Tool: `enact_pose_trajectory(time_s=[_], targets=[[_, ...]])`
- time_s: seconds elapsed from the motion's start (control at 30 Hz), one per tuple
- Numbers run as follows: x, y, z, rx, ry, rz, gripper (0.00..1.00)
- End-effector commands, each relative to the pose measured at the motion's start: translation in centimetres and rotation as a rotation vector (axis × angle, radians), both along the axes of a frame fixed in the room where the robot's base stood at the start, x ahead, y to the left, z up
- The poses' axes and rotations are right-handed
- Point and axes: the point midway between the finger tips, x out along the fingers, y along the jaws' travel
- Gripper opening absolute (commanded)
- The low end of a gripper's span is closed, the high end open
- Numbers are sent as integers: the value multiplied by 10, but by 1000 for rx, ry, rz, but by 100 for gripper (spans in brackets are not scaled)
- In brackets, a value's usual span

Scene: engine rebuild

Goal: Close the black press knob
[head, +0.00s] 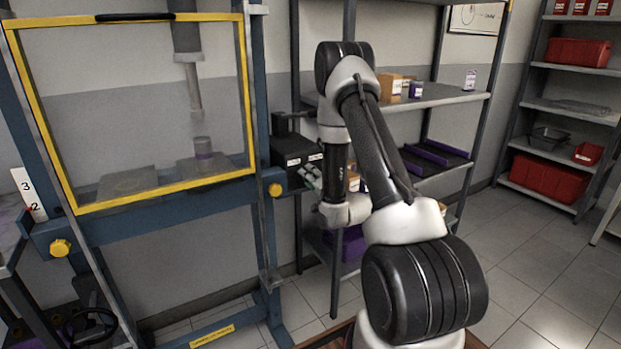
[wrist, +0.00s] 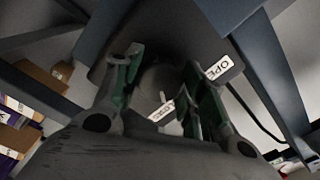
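The black control box (head: 294,151) of the press is fixed to the right side of the blue press frame and carries small white labels. In the wrist view a dark rounded shape (wrist: 158,78), which looks like the black knob, lies between my fingers. A white label starting "OPE" (wrist: 219,68) is to its right, and another label (wrist: 160,112) is below it. My gripper (wrist: 162,65) has its two green-padded fingers apart, one on each side of the knob; contact is not clear. In the head view my gripper (head: 311,177) is at the box, and the knob is not distinguishable.
The press has a yellow-framed clear guard (head: 160,190) and a blue post (head: 262,120) beside the box. Shelving (head: 435,97) with small boxes and purple trays (head: 435,155) stands behind my arm. Open tiled floor (head: 520,250) lies to the right.

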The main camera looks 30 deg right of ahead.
Motion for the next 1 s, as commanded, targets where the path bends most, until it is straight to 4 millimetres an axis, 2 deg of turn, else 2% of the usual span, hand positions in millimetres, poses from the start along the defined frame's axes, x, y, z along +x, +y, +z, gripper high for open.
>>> enact_pose_trajectory(time_s=[0.03, 0.1, 0.47, 0.8, 1.0], targets=[[0, 0, 0, 0, 1, 0, 54], [0, 0, 0, 0, 0, 0, 62], [-5, 0, 0, 0, 1, 0, 62], [-60, -3, -1, 0, 2, -1, 62], [-75, -2, 0, 1, 1, 0, 62]])
